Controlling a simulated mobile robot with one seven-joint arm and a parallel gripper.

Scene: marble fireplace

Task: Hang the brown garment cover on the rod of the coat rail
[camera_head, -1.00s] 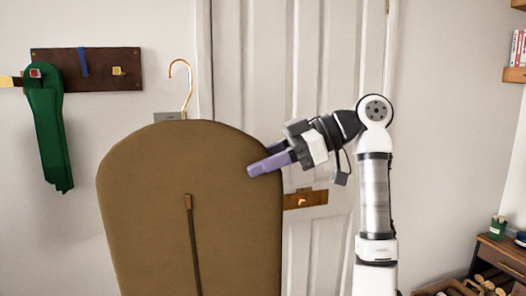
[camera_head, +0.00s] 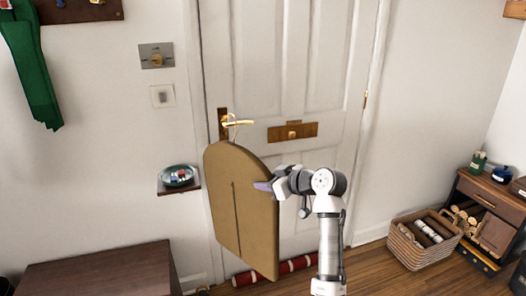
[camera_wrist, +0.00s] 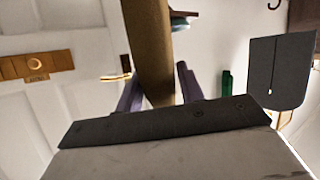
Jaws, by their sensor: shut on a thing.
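The brown garment cover (camera_head: 238,205) hangs in front of the white door in the head view, tilted, with its golden hanger hook (camera_head: 234,128) at the top. My gripper (camera_head: 264,186) is at the cover's right edge, below its rounded top. In the wrist view the cover (camera_wrist: 150,40) runs edge-on between the two purple fingers of my gripper (camera_wrist: 158,76), which are shut on it. The hook overlaps the door handle in the head view; I cannot tell whether they touch. I cannot make out the rod of the coat rail with certainty.
A door handle (camera_head: 240,123) is behind the hook. A small shelf with a dish (camera_head: 178,176) and a dark bench (camera_head: 100,272) are at left. A wicker basket (camera_head: 425,245) stands right. A dark grey hanging thing (camera_wrist: 280,72) shows in the wrist view.

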